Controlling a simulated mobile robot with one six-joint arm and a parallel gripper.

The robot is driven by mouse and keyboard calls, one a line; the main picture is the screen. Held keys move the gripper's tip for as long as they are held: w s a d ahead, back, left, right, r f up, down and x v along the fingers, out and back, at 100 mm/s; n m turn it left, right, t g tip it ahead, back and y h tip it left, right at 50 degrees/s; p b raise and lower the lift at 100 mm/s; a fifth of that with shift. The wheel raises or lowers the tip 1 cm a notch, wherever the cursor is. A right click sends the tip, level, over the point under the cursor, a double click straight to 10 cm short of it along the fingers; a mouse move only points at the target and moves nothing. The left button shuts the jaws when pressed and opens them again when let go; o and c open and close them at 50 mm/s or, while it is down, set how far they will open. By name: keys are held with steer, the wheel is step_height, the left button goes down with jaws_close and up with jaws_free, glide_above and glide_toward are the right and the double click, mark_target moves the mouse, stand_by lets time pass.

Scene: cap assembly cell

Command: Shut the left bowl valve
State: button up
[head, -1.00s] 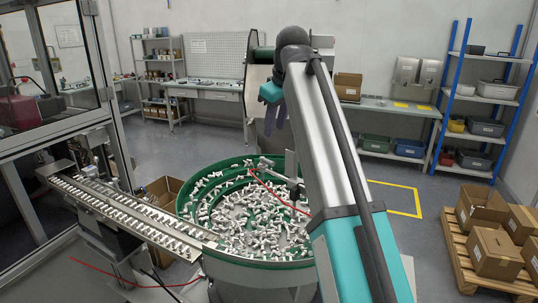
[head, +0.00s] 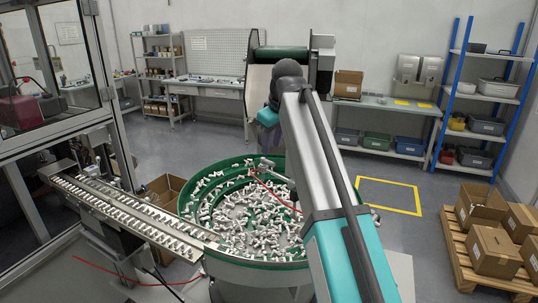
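A round feeder bowl with a green rim (head: 187,205) stands in the middle of the head view, full of small white and grey parts. A thin red hose (head: 268,188) crosses over it. A small grey fitting (head: 265,163) sits at the bowl's far rim by the hose; I cannot tell whether it is a valve. No valve handle can be made out.
A linear track (head: 125,210) with parts runs left from the bowl. A framed glass enclosure (head: 60,75) stands at the left. Boxes on a pallet (head: 455,245) are at the right, near a blue shelf rack (head: 462,90). The floor inside the yellow marking (head: 390,194) is clear.

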mark_target(269, 162)
steer(key=shift+p+x, duration=0.75)
steer(key=shift+x, duration=2.55)
jaws_close()
